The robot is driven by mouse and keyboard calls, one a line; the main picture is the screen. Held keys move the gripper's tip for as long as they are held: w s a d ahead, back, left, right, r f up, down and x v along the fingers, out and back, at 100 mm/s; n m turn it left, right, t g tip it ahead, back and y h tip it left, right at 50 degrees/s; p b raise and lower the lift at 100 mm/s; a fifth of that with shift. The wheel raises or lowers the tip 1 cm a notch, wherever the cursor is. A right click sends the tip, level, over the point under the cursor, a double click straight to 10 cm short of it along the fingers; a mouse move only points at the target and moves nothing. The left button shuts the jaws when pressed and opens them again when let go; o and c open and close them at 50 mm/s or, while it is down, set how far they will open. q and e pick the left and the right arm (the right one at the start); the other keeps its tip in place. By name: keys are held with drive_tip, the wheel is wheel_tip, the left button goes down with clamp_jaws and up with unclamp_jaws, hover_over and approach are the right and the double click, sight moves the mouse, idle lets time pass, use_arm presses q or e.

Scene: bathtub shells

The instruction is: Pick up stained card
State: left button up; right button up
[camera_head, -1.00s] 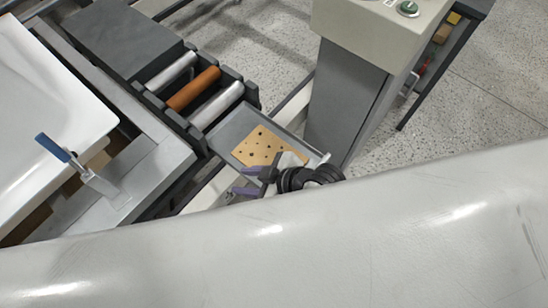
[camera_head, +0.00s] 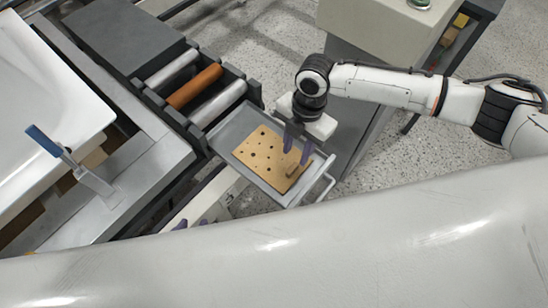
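The stained card (camera_head: 258,151) is a tan sheet with several dark spots, lying in a shallow grey metal tray (camera_head: 226,131). A small tan raised piece (camera_head: 292,169) shows at the card's right part; I cannot tell whether it belongs to the card. My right gripper (camera_head: 296,157) points down over the card's right end. Its two purple fingers are apart, with the raised piece near and between their tips. I cannot tell whether they touch it. My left gripper (camera_head: 191,223) shows only as purple finger parts below the tray, mostly hidden behind the white surface in front.
Rollers (camera_head: 194,87), one orange among silver ones, adjoin the tray at upper left. A grey cabinet (camera_head: 375,30) stands behind my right arm. A blue-handled tool (camera_head: 70,160) is on the left bench.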

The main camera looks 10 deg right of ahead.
sight(293, 168)
drive_tip(key=f, duration=0.4)
drive_tip(key=f+b, duration=0.1)
drive_tip(key=f, duration=0.3)
drive_tip(key=shift+a, duration=0.2)
drive_tip(key=shift+r, duration=0.1)
drive_tip(key=shift+s, duration=0.1)
clamp_jaws()
